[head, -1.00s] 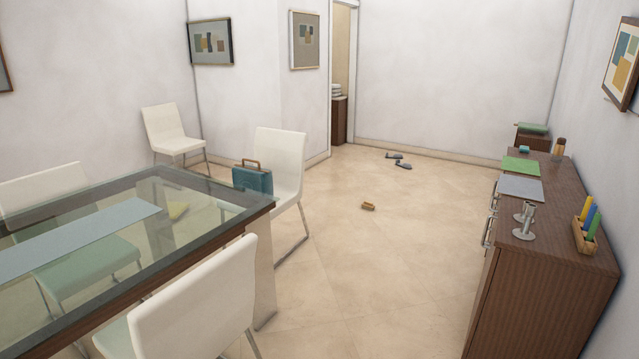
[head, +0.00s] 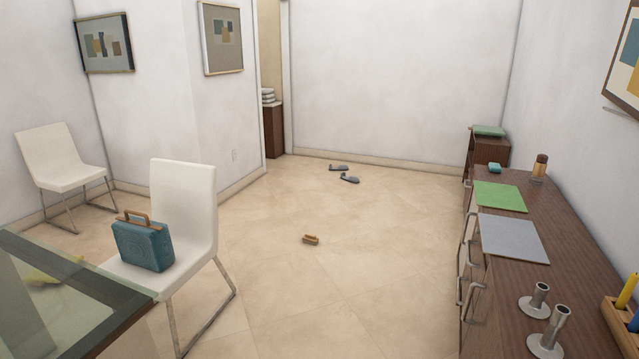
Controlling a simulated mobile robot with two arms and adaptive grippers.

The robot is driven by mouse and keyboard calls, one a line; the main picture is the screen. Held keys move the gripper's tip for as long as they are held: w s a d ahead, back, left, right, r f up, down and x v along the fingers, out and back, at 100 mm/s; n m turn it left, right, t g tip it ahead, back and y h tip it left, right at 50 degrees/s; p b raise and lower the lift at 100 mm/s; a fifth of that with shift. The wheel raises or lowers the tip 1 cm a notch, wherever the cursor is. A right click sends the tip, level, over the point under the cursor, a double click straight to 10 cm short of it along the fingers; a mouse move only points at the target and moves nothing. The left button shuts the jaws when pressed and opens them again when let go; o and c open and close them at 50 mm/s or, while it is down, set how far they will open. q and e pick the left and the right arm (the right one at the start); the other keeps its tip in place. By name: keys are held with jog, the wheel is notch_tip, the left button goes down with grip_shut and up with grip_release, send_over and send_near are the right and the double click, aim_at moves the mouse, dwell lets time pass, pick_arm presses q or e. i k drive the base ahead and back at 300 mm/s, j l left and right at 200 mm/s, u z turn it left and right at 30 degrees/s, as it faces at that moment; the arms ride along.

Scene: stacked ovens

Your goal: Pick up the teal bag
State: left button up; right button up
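The teal bag (head: 143,246) stands upright on the seat of a white chair (head: 185,215) in the head view, at the lower left. It has a tan-brown handle on top. The chair is beside the corner of the glass table. Neither of my grippers shows in this view.
The glass table (head: 92,305) fills the lower left corner. A wooden sideboard (head: 565,285) runs along the right wall. A small brown object (head: 311,240) and grey shoes (head: 347,178) lie on the floor. The floor between chair and sideboard is otherwise open.

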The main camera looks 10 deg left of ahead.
aim_at(145, 242)
jog(key=i+u, duration=0.45)
jog(key=i+l+u, duration=0.15)
jog(key=i+u, duration=0.35)
jog(key=i+l+u, duration=0.3)
jog(key=u, duration=0.15)
jog(key=i, duration=0.1)
